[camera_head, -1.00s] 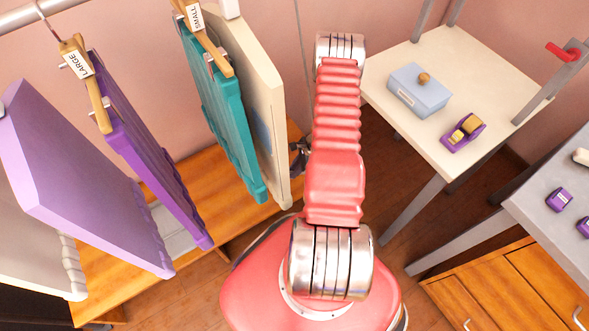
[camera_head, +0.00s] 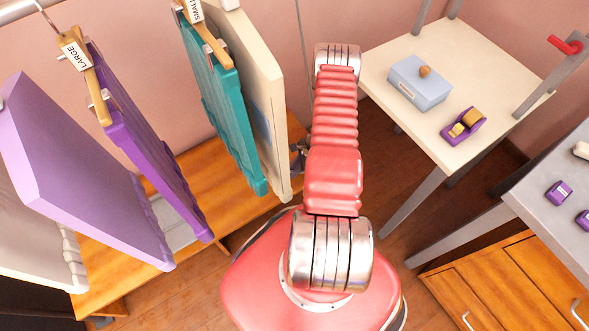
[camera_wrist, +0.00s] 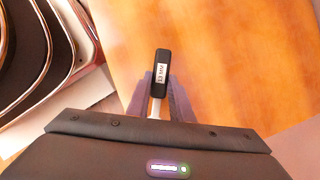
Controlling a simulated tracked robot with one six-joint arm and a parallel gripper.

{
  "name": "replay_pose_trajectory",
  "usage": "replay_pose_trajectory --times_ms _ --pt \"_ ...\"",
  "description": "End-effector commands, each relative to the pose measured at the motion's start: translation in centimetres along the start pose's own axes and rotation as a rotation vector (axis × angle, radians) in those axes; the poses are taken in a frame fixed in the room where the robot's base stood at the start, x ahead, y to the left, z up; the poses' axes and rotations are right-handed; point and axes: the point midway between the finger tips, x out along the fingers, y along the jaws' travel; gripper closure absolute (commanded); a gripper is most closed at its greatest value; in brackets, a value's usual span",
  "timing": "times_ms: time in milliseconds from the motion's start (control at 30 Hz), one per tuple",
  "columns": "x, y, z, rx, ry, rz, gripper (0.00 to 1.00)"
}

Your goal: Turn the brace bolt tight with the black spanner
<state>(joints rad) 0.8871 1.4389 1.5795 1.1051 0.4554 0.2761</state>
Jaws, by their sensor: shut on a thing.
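The black spanner (camera_wrist: 161,78) shows in the wrist view as a black end with a white label that seems to read 13 MM. My gripper (camera_wrist: 160,95) is shut on its pale shank, with the black end beyond the fingertips. The rest of the spanner is hidden between the fingers. In the head view my arm hides most of the gripper; only a small dark part shows beside the cream garment. I cannot make out the brace bolt in either view.
A wooden bench (camera_head: 235,205) lies under hanging purple, teal and cream garments (camera_head: 222,110), left of my arm. A pale table (camera_head: 380,70) with a blue box (camera_head: 420,82) and purple tape dispenser (camera_head: 464,126) stands right. A grey-topped cabinet (camera_head: 560,215) is at far right.

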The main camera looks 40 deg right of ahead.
Motion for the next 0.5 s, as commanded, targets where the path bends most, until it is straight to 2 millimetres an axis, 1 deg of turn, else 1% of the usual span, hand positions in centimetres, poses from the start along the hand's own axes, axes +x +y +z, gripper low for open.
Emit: replay_pose_trajectory --times_ms 500 --pt "0.78 0.0 -0.34 0.0 0.0 0.0 1.0"
